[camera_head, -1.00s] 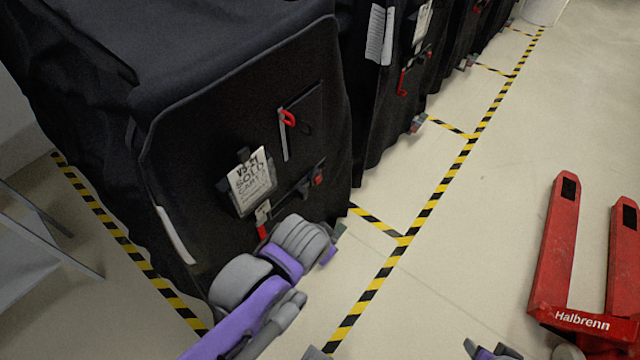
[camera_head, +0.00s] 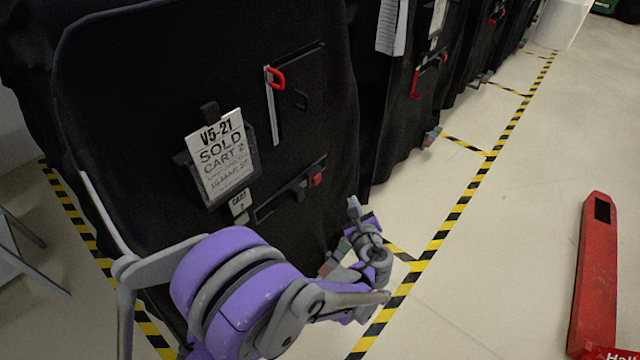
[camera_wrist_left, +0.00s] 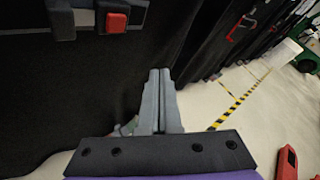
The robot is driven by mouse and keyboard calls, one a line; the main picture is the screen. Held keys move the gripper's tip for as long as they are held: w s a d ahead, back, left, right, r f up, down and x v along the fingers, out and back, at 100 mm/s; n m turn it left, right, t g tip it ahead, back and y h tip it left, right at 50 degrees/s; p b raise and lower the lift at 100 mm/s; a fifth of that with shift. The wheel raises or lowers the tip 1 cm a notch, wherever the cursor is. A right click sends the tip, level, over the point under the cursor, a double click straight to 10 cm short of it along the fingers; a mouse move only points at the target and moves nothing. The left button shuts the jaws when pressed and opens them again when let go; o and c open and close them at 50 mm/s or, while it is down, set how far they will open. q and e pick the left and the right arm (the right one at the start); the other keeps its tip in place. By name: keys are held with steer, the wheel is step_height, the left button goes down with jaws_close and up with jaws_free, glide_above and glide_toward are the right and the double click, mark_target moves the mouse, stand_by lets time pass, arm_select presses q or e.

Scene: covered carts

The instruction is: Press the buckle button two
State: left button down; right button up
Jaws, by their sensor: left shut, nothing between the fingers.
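The red button (camera_wrist_left: 116,22) also shows at the top of the left wrist view. My left gripper (camera_head: 352,203) is below and to the right of the button, apart from it. In the left wrist view its two grey fingers (camera_wrist_left: 158,74) are together and empty, pointing up beside the black cover. My right gripper is out of view.
A red-handled tool (camera_head: 276,79) hangs above the buckle. More covered carts (camera_head: 400,100) stand in a row behind. A red pallet jack (camera_head: 595,280) is at the right. Open floor (camera_head: 520,200) lies beyond the yellow-black tape (camera_head: 445,225).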

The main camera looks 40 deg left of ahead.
arm_select(q)
steer(key=shift+a, duration=0.15)
glide_toward(321, 178)
steer(key=shift+w+a+f, duration=0.35)
steer(key=shift+w+a, duration=0.05)
steer(key=shift+w, duration=0.4)
steer(key=shift+w+a+f, duration=0.35)
steer(key=shift+w+f, duration=0.05)
steer(key=shift+w, duration=0.35)
steer(key=shift+w+a+f, duration=0.35)
steer(key=shift+w+a, duration=0.05)
steer(key=shift+w, duration=0.4)
steer(key=shift+a, duration=0.1)
steer(key=shift+a, duration=0.35)
steer(key=shift+w+a, duration=0.1)
steer(key=shift+a, duration=0.45)
stand_by(0.9)
stand_by(0.3)
steer(key=shift+d, duration=1)
steer(key=shift+s+d, duration=0.15)
steer(key=shift+d, duration=1.1)
steer(key=shift+s+d, duration=0.15)
steer(key=shift+d, duration=1.1)
